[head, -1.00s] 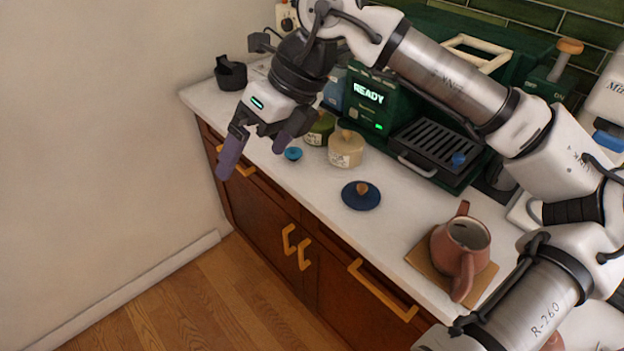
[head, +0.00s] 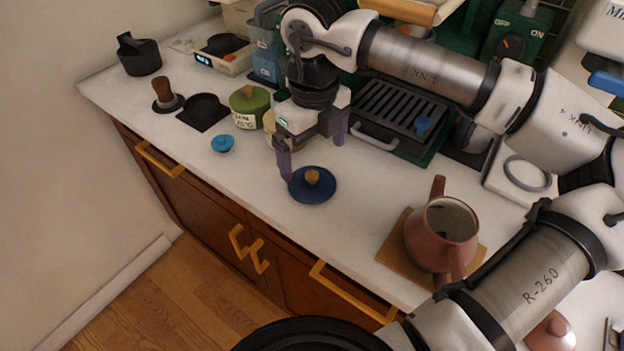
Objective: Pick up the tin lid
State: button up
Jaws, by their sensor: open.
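A dark blue round lid (head: 325,191) with a wooden knob lies flat on the white counter; it looks like the tin lid. A smaller turquoise knobbed lid or cap (head: 222,144) lies further left. My gripper (head: 313,157) is open and empty, pointing down just behind and above the dark blue lid. Its left finger overlaps the lid's left rim in the picture; I cannot tell whether it touches. A green tin (head: 251,106) with a wooden knob on top stands behind to the left. A cream tin (head: 270,128) beside it is mostly hidden by my gripper.
A terracotta pot (head: 440,240) stands on a wooden board (head: 397,252) to the right. The green machine's dark drip grate (head: 400,108) is behind. A tamper (head: 164,95), a dark mat (head: 203,112) and a black container (head: 139,56) are at left. The counter's front strip is clear.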

aim_at(311, 173)
jog(key=shift+s+a+f+p, duration=0.15)
jog(key=shift+f+p, duration=0.35)
jog(key=shift+f, duration=1.05)
jog(key=shift+a+f+p, duration=0.1)
jog(key=shift+f+p, duration=0.35)
jog(key=shift+f, duration=1.1)
jog(key=shift+c, duration=0.4)
jog(key=c, duration=0.8)
jog(key=shift+r, duration=0.15)
